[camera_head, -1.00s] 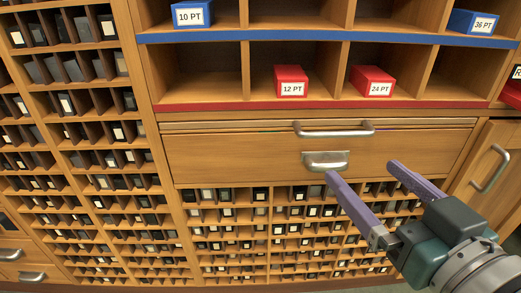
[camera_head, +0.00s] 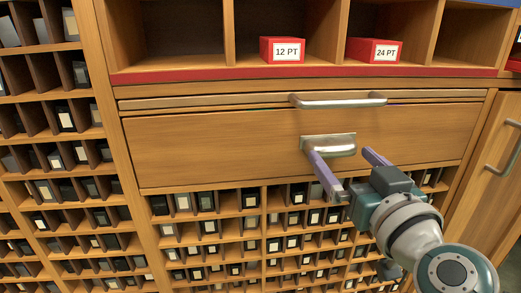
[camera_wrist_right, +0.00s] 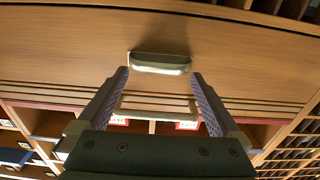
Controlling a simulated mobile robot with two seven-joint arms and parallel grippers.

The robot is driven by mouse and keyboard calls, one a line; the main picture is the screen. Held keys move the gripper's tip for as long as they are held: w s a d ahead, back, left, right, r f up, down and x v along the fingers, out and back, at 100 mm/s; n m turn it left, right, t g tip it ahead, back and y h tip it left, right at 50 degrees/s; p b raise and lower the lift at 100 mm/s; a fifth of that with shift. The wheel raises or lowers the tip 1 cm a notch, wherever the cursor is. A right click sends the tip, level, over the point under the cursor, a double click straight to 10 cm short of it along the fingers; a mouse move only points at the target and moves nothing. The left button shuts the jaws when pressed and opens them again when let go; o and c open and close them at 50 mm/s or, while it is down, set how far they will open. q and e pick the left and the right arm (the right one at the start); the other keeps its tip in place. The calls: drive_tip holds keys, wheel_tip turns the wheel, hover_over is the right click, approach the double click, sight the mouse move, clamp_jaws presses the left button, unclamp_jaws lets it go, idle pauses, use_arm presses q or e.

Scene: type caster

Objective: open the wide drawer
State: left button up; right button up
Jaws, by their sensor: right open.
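The wide drawer (camera_head: 220,150) is a broad wooden front with a metal cup pull (camera_head: 328,146) at its middle. The drawer front looks flush with the cabinet. My right gripper (camera_head: 343,152) is open, with its two purple fingers pointing at the cup pull from just below and in front. In the right wrist view the cup pull (camera_wrist_right: 160,63) lies ahead between the two open fingertips (camera_wrist_right: 158,80). Nothing is between the fingers, and I cannot tell whether they touch the pull. My left gripper is not in view.
A thin slab with a metal bar handle (camera_head: 338,100) sits just above the drawer. Open shelves above hold red boxes marked 12 PT (camera_head: 282,50) and 24 PT (camera_head: 374,51). Small cubbies fill the left and below. A cabinet door with a handle (camera_head: 503,147) is at right.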

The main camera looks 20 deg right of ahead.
drive_tip(key=shift+x, duration=0.85)
drive_tip(key=shift+c, duration=0.4)
clamp_jaws()
